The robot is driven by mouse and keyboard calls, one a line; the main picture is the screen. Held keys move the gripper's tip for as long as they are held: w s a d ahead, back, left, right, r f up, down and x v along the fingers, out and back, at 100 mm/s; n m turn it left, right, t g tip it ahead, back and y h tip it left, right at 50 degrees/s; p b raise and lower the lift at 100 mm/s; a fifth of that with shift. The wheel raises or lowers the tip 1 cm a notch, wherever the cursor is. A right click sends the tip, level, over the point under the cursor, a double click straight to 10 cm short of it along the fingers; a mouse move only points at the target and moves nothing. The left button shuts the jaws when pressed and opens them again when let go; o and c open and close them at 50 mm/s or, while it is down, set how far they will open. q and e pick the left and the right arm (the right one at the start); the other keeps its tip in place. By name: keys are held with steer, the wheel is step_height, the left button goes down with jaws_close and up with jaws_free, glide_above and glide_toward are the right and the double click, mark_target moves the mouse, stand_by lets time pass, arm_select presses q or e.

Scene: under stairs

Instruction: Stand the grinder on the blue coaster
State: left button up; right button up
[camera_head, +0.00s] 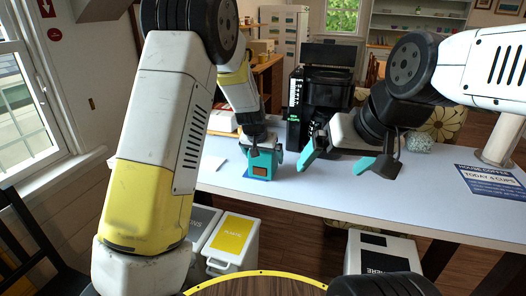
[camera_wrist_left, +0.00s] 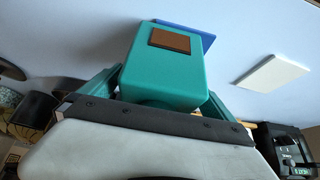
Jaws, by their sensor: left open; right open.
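The grinder (camera_head: 261,165) is a teal box with a brown patch on its face. It stands upright on the table and also shows large in the left wrist view (camera_wrist_left: 165,80). The blue coaster (camera_wrist_left: 196,36) shows as a strip at the grinder's foot, mostly hidden by it; the grinder appears to stand on it. My left gripper (camera_head: 264,150) is open at the top of the grinder, with its teal fingers on either side; whether they touch it I cannot tell. My right gripper (camera_head: 337,161) is open and empty over the table, right of the grinder.
A black coffee machine (camera_head: 326,92) stands behind my right gripper. A white tile (camera_wrist_left: 273,73) lies beside the grinder. A house coffee sign (camera_head: 492,181) lies at the right. Bins (camera_head: 232,240) stand below the front edge. The tabletop front middle is clear.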

arm_select(q)
steer(key=shift+r, duration=0.2)
steer(key=v, duration=1.2)
steer(key=s+a+r+n+h, duration=0.1)
steer(key=s+a+r, duration=0.3)
steer(key=s, duration=0.2)
steer(key=s+a+r+n, duration=0.1)
steer(key=s+a+r, duration=0.2)
steer(key=s+a, duration=0.4)
steer(key=s, duration=0.7)
steer(key=s+a+r+n, duration=0.1)
steer(key=s+a, duration=0.1)
steer(key=s, duration=0.7)
steer(key=shift+a+r+y, duration=0.25)
steer(key=shift+r+y, duration=0.05)
